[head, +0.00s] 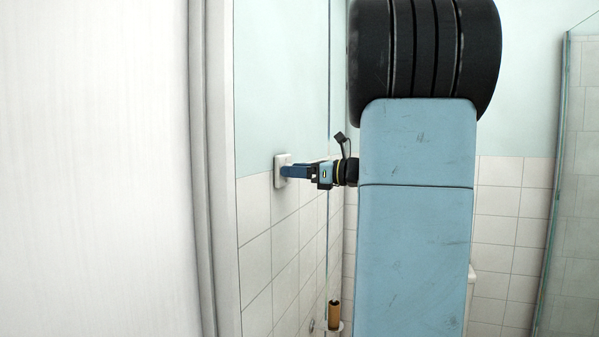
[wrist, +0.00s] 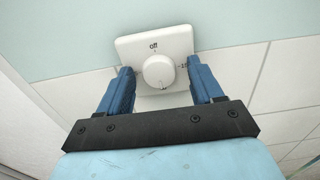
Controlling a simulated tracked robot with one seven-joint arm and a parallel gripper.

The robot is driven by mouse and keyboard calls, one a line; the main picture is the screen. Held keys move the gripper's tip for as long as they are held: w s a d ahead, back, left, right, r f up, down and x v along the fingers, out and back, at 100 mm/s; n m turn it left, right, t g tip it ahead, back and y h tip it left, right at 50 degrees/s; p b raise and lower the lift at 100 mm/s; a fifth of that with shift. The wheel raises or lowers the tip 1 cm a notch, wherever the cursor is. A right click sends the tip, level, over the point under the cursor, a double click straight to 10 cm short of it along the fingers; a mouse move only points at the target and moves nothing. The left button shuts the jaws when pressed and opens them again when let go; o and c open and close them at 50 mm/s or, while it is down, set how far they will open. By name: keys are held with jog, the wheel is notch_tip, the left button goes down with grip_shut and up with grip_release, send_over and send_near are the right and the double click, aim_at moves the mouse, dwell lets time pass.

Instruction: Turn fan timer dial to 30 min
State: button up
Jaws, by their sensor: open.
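The fan timer is a white square plate (wrist: 130,45) with a round white dial (wrist: 158,71) in its middle. In the wrist view "off" is printed above the dial and a partly covered number shows at its right. A small dark mark shows at the dial's lower edge. In the head view the plate (head: 280,172) is on the left wall, and my gripper hides the dial. My gripper (wrist: 159,80) is open, with one blue finger on each side of the dial. A gap shows between each finger and the dial.
The plate sits at the top of the white wall tiles (head: 262,255), below pale green wall. A white door frame (head: 222,170) stands left of it. A brown cardboard roll (head: 334,315) is low on the wall. A glass panel (head: 575,180) is at the right.

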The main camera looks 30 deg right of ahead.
jog(key=v, duration=1.3)
jog(key=shift+s+d, duration=0.25)
jog(key=shift+a+f, duration=0.1)
